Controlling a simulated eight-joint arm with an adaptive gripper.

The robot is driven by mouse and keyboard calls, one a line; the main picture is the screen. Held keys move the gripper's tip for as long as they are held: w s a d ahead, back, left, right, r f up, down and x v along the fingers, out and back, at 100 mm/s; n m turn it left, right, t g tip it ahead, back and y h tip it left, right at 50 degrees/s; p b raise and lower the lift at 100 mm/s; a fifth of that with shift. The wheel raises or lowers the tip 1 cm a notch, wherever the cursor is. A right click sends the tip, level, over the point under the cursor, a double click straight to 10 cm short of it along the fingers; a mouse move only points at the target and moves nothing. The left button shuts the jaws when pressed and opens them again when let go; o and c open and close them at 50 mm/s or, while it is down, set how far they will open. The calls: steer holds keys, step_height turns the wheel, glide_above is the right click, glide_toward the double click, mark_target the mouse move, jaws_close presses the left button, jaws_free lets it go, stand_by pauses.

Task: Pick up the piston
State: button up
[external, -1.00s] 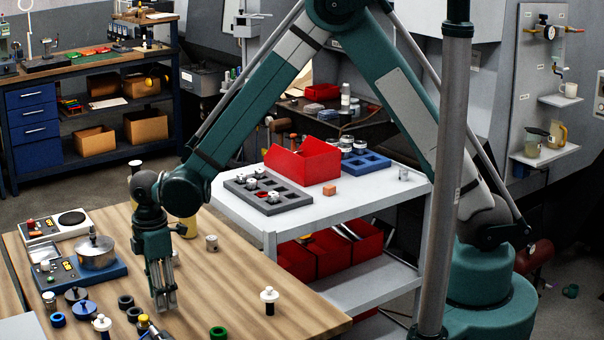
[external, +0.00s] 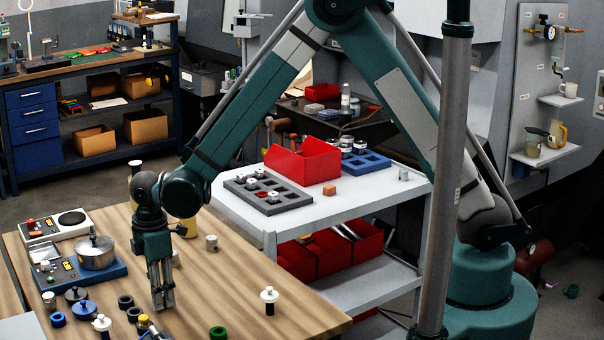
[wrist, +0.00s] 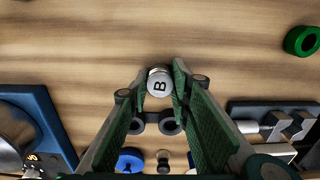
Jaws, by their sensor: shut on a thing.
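The piston (wrist: 159,84) shows in the wrist view as a pale metal cylinder with a black letter B on its round end. It sits between the fingertips of my gripper (wrist: 159,78), with a finger against each side. My gripper is shut on it. In the external view my gripper (external: 163,301) points down over the wooden bench top (external: 240,290). The piston is mostly hidden by the fingers there, and I cannot tell whether it touches the bench.
A green ring (external: 217,332) and a white-topped part (external: 269,300) stand to the right on the bench. Dark and blue rings (external: 58,320), and a blue scale with a metal pot (external: 96,254), lie left. A white trolley (external: 300,222) stands beyond the bench.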

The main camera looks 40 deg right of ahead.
steer(key=shift+r, duration=0.15)
steer(key=shift+r, duration=4.9)
steer(key=w+d+m, duration=0.3)
steer(key=w+d, duration=0.7)
steer(key=d, duration=0.4)
steer(key=w+d+r+m, duration=0.1)
steer(key=w+d+m, duration=0.1)
steer(key=w+d, duration=0.9)
steer(key=w+d+m, duration=0.3)
steer(key=w+d, duration=0.5)
steer(key=d, duration=0.8)
steer(key=w+d+m, duration=0.2)
steer(key=d, duration=1.1)
steer(key=w+d+m, duration=0.2)
steer(key=d, duration=1.1)
steer(key=s+d+m, duration=0.2)
steer(key=d, duration=1.1)
steer(key=s+d+r+m+p, duration=0.1)
steer(key=s+d+m, duration=0.1)
steer(key=d, duration=1)
steer(key=shift+s+d, duration=0.15)
steer(key=shift+d, duration=0.25)
